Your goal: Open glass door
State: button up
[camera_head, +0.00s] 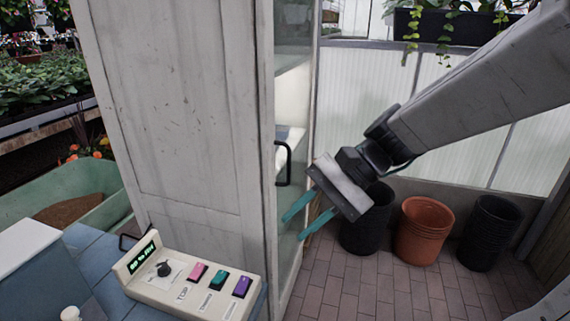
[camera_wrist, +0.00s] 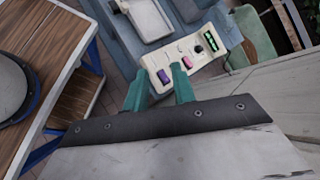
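The glass door (camera_head: 294,100) is on the narrow right-hand side of a tall, worn white cabinet (camera_head: 178,120), seen at a steep angle in the head view. Its black bar handle (camera_head: 284,164) sits near the cabinet's front corner. The door looks closed, though the angle makes this hard to judge. My gripper (camera_head: 294,228) is in front of the door, below and slightly right of the handle, tilted down to the left. Its two teal fingers are apart with nothing between them, also in the wrist view (camera_wrist: 159,88). The handle does not show clearly in the wrist view.
A control box (camera_head: 195,280) with coloured buttons stands at the cabinet's front left; it also shows in the wrist view (camera_wrist: 185,62).

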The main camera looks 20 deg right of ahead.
jog(key=w+d+m+t+y, duration=0.2)
jog(key=w+m+t+y, duration=0.3)
jog(key=w, duration=0.4)
jog(key=m+t+h, duration=0.3)
jog(key=m+t, duration=0.5)
jog(key=m, duration=0.5)
send_near(289, 178)
notch_tip(289, 178, up, 4)
jog(key=w+a, duration=0.2)
jog(key=w, duration=0.1)
jog(key=x, duration=0.6)
jog(key=shift+w+a+r, duration=0.1)
jog(key=shift+w+a, duration=0.2)
grip_shut()
